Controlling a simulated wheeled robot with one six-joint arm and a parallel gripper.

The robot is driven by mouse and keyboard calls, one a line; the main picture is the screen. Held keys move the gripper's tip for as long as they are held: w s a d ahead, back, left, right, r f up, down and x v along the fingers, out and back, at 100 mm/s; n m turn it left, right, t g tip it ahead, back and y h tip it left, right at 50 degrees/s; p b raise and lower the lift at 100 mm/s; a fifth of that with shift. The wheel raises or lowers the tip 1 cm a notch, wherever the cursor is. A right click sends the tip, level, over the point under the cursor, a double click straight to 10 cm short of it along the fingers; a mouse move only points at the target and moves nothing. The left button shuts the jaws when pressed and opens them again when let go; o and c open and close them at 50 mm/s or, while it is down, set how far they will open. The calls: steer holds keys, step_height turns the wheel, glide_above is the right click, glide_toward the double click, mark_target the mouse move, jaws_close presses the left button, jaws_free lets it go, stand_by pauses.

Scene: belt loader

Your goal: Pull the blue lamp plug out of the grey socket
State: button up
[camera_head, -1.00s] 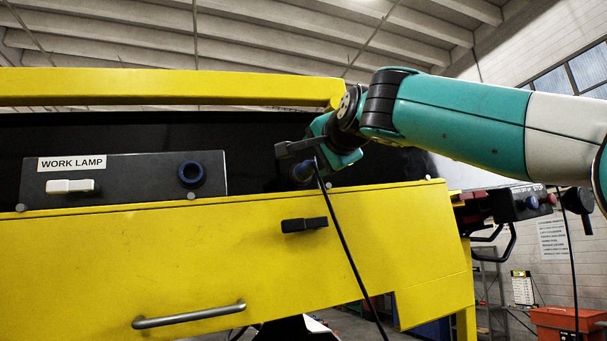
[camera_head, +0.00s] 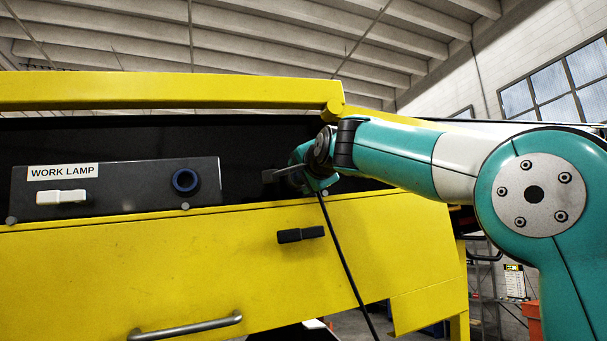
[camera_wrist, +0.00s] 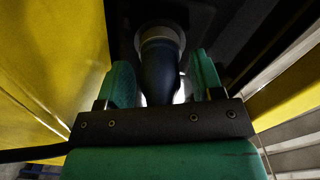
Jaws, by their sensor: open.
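The dark blue plug (camera_wrist: 160,78) sits in the round grey socket (camera_wrist: 160,38) in the wrist view. My gripper (camera_wrist: 160,66) is open, with one green finger on each side of the plug. A gap shows beside the plug, and I cannot tell whether either finger touches it. In the head view my gripper (camera_head: 284,175) is at the dark panel behind the yellow edge, where the wrist mostly hides the plug and socket. A black cable (camera_head: 341,245) hangs down from there over the yellow front.
A yellow rail (camera_head: 170,91) runs above. A black latch (camera_head: 300,235) and a grey handle (camera_head: 186,327) are on the yellow front.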

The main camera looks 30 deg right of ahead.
jaws_close()
steer(key=shift+s, duration=0.1)
steer(key=shift+s+a+b, duration=0.1)
steer(key=shift+s+b, duration=0.2)
steer(key=shift+s, duration=0.3)
stand_by(0.6)
steer(key=shift+s+a+b, duration=0.2)
steer(key=shift+s+b, duration=0.3)
steer(key=shift+s, duration=0.2)
steer(key=shift+s+a+b, duration=0.15)
steer(key=shift+s+b, duration=0.35)
steer(key=shift+s, duration=0.2)
